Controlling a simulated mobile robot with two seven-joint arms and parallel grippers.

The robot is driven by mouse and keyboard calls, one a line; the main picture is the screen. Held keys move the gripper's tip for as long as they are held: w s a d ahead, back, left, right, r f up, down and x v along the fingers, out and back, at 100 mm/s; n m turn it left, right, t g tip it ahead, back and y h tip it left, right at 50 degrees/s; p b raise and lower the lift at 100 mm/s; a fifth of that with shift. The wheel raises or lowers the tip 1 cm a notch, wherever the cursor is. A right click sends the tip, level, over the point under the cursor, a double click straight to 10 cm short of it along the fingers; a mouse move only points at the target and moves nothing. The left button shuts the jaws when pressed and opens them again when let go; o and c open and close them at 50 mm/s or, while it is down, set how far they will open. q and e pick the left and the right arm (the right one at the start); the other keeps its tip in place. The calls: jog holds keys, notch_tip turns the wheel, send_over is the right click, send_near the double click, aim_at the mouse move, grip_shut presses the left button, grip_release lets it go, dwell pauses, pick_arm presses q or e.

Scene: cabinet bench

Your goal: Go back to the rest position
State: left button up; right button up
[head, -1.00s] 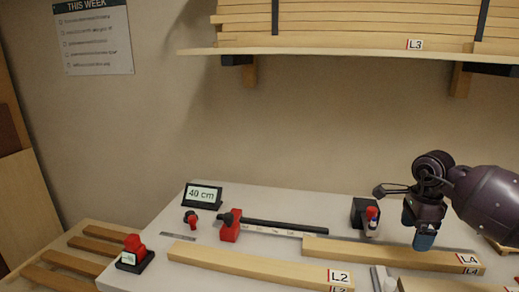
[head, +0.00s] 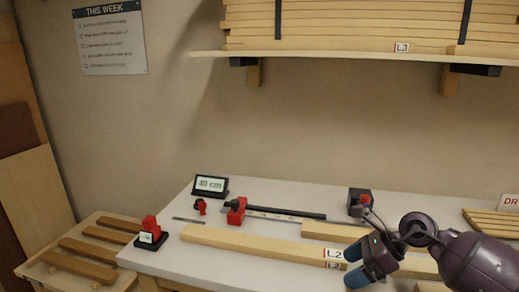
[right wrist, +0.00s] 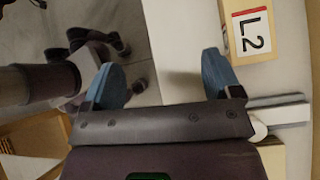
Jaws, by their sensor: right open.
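My right gripper (head: 356,264) is dark with blue fingertips. In the head view it is at the lower right, near the labelled end of the L2 board (head: 260,246) and close to the bench's front side. In the right wrist view its two blue fingers (right wrist: 162,78) are spread apart with nothing between them. The L2 label end (right wrist: 252,30) shows there just beyond the right-hand finger, apart from it. My left gripper is in neither view.
The white bench (head: 200,262) holds a 40 cm display (head: 210,185), a red-headed clamp bar (head: 237,211), a black holder with a red top (head: 360,203) and another board (head: 335,231). A shelf of boards (head: 340,55) hangs above.

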jog(key=s+a+r+m+t+y, duration=0.4)
jog(key=a+m+t+y, duration=0.3)
jog(key=m, duration=0.2)
jog(key=s+d+f+m+t+h, duration=0.1)
jog(key=s+d+f+m+h, duration=0.4)
jog(key=m, duration=0.6)
jog(key=s+d+f+m+t+h, duration=0.25)
jog(key=d+m+h, duration=0.35)
jog(key=m, duration=0.5)
jog(key=s+d+f+m+t+h, duration=0.1)
jog(key=s+d+f+m+h, duration=0.25)
jog(key=m+h, duration=0.65)
jog(key=s+a+f+m+g+y, duration=0.15)
jog(key=s+f+m+g, duration=0.3)
jog(key=s, duration=0.55)
jog(key=s+f+m+g+y, duration=0.35)
jog(key=s+g, duration=0.25)
jog(key=s, duration=0.4)
jog(key=w+f+t, duration=0.8)
jog(key=f, duration=0.1)
